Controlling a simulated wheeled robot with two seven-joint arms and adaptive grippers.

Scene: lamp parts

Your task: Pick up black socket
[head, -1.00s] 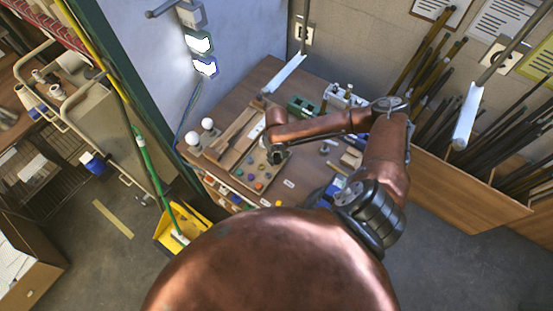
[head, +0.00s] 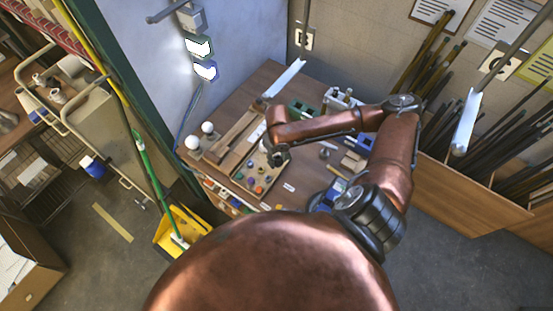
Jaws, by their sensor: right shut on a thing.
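My right gripper (head: 276,160) reaches in over the back right part of a tan parts tray (head: 238,178) on the brown table. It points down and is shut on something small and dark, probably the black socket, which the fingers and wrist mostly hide. I cannot tell whether the held thing is clear of the tray. Several small coloured parts, blue, red and yellow, lie in the tray in front of the gripper. My left gripper is not in view.
Two white bulbs (head: 192,143) stand at the table's left edge. Wooden strips (head: 232,140) lie beside the tray. A green block (head: 302,110) and a white rack sit behind my arm.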

